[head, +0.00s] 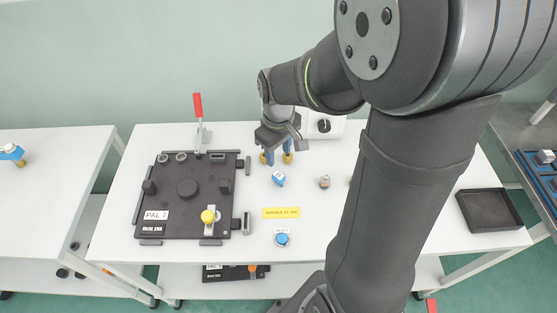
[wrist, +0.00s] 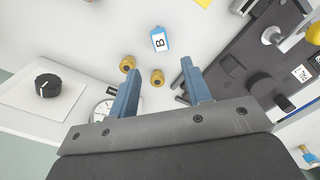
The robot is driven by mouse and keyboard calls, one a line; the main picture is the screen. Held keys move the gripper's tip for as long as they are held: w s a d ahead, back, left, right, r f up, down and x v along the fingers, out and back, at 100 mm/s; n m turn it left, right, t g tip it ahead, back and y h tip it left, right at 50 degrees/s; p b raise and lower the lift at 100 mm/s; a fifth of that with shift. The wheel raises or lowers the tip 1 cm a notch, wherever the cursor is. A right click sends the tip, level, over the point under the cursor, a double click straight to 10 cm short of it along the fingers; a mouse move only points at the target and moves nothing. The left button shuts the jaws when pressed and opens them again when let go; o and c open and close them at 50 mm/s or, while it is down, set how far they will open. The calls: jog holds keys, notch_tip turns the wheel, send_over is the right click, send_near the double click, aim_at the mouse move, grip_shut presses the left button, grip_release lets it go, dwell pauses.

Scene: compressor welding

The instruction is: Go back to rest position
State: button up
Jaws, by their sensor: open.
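My gripper (head: 276,158) hangs over the back middle of the white table. In the wrist view, its two blue fingers (wrist: 160,68) are spread apart with nothing held between them. Two brass fittings (wrist: 157,77) lie close to the fingertips, one in the gap and one by the left finger. I cannot tell whether the left finger touches that fitting. A blue-and-white block marked B (wrist: 159,40) lies just past the fingertips; it also shows in the head view (head: 278,178). My arm hides part of the table's right side.
A black fixture plate (head: 170,215) with a red-handled clamp (head: 198,108) and a yellow knob (head: 208,216) stands at the left. A white dial box (head: 325,125) is behind the gripper. A black tray (head: 488,210) lies at the right.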

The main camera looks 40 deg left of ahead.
aim_at(279, 175)
jog(key=shift+r, duration=0.5)
jog(key=shift+f, duration=0.1)
notch_tip(279, 175, down, 12)
jog(key=shift+r, duration=1.1)
